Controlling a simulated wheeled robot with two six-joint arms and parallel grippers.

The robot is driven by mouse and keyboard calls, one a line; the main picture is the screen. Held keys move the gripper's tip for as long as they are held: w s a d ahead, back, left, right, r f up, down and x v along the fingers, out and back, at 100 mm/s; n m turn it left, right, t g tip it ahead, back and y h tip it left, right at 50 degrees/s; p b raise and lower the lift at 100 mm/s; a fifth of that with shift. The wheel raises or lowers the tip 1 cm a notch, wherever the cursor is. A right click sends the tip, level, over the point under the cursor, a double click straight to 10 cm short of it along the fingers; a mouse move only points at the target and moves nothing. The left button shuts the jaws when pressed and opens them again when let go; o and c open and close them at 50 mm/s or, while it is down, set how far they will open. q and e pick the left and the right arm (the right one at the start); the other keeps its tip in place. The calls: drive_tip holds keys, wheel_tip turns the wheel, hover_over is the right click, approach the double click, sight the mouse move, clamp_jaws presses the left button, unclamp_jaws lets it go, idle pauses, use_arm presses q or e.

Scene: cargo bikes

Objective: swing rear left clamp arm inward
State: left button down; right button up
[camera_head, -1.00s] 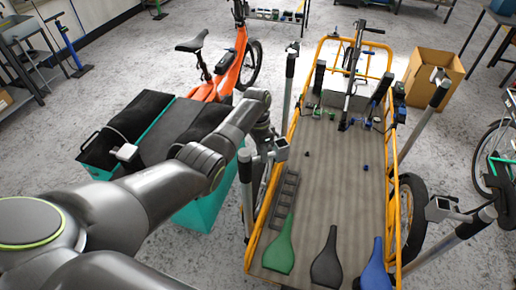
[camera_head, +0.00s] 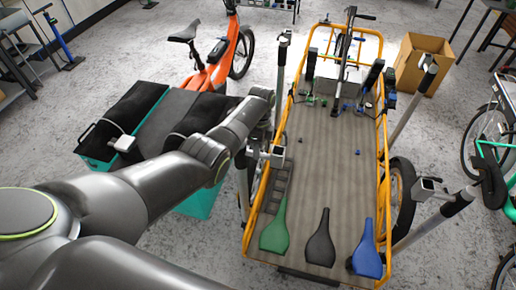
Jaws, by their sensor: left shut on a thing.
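The yellow-framed cargo bike bed (camera_head: 330,175) fills the centre right. On its near left side stands a grey post (camera_head: 242,185) whose clamp arm reaches right to a small pale clamp head (camera_head: 277,155), beside the bed's left rail. I take this as the rear left clamp arm. My left gripper (camera_head: 262,140) is at this clamp arm, shut on it; the arm link and dark wrist partly hide the grip. My right gripper is out of view.
Another clamp post (camera_head: 435,212) stands near right. A teal-sided box (camera_head: 200,202) is left, an orange bike (camera_head: 215,65) behind it, a cardboard box (camera_head: 423,60) far right.

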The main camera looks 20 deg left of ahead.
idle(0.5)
use_arm(q)
drive_tip(key=c, duration=1.3)
unclamp_jaws()
drive_tip(key=shift+s, duration=0.1)
drive_tip(key=w+r+p, duration=0.1)
drive_tip(key=w+r, duration=0.2)
drive_tip(key=r, duration=1.4)
drive_tip(key=shift+w, duration=0.2)
